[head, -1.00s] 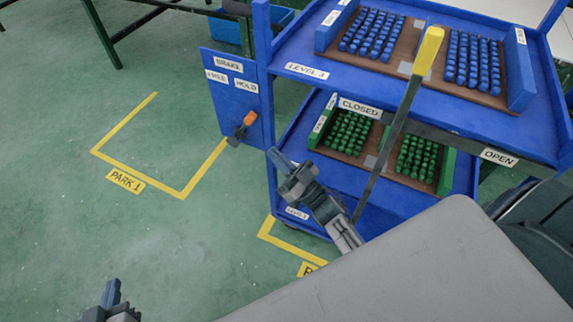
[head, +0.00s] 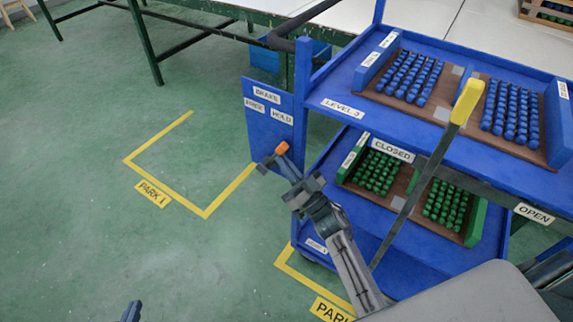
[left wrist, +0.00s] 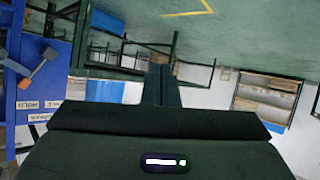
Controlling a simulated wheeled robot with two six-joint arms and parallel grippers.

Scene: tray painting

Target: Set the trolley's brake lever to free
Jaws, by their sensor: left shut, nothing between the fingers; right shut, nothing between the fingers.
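The brake lever has an orange knob (head: 282,148) and sits low on the blue brake panel (head: 262,98) at the trolley's left side. The lever tilts up and right, towards the HOLD label (head: 282,115); the FREE label (head: 254,104) is to the left. My right gripper (head: 285,165) is shut and empty, its fingertips just below the knob; I cannot tell whether they touch. My left gripper (head: 132,312) is shut and empty at the bottom edge, away from the trolley.
The blue trolley (head: 345,106) carries trays of blue and green pegs. A yellow-handled bar (head: 467,101) stands in front of it. Green-legged tables (head: 150,50) and a blue bin (head: 264,60) are behind. The floor by PARK 1 (head: 153,194) is clear.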

